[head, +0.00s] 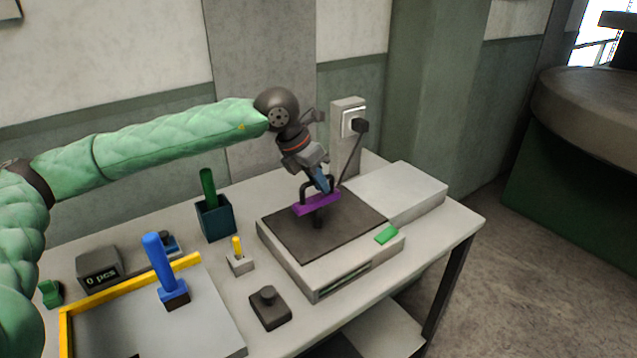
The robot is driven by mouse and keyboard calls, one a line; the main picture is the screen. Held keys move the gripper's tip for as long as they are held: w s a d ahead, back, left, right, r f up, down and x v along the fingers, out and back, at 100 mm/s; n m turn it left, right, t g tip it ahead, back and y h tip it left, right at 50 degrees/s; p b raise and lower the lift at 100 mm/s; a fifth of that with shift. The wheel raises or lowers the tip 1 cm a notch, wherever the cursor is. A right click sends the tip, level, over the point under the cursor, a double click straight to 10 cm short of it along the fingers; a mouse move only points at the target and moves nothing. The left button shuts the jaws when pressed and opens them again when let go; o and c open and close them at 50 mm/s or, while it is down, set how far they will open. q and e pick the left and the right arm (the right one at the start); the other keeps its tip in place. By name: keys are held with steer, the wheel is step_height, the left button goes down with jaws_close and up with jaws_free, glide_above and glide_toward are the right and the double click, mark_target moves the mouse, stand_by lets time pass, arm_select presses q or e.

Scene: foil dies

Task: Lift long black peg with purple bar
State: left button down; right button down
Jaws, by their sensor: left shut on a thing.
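The purple bar (316,204) sits across a black peg (318,219), with a black looped handle rising above the bar. It is over the dark top plate of the grey block on the table. The peg's lower end shows just under the bar; I cannot tell whether it is in a hole, touches the plate or hangs just above it. My left gripper (322,182) comes down from above and is shut on the black handle, partly hiding it. My right gripper is not in view.
The dark-topped block (285,262) bears a green piece (386,235). A teal cup (214,222), a yellow peg (237,247), a black knob block (269,308) and a blue-handled stamp (162,268) stand left and front.

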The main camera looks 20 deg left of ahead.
arm_select(q)
steer(key=shift+r+p, duration=1.15)
steer(key=shift+r, duration=4.1)
